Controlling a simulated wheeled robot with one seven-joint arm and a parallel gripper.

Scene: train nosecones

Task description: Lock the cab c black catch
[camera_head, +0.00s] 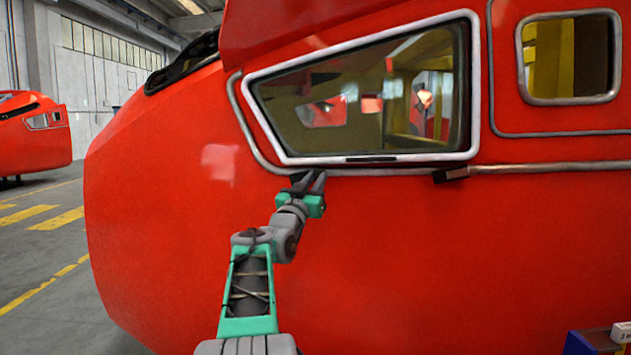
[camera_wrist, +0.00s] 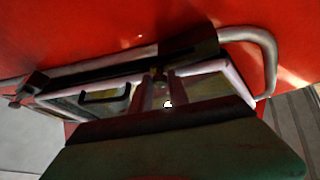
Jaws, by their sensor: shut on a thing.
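A red cab (camera_head: 400,240) fills most of the head view. Its side window has a pale frame (camera_head: 420,157) that looks closed against the cab, with a black handle (camera_head: 371,159) on its lower edge. My gripper (camera_head: 308,180) is at the rail under the window's lower left part, shut on a black catch (camera_wrist: 190,47). In the head view the fingers largely hide that catch, and its exact angle is unclear. A second black catch (camera_head: 451,174) sits under the rail to the right; it also shows in the wrist view (camera_wrist: 30,88).
A grey rail (camera_head: 550,168) runs along the cab below the window. A smaller window (camera_head: 570,58) is at the upper right. Boxes (camera_head: 600,342) stand at the lower right. Another red cab (camera_head: 35,140) is far left, with open floor (camera_head: 45,250) between.

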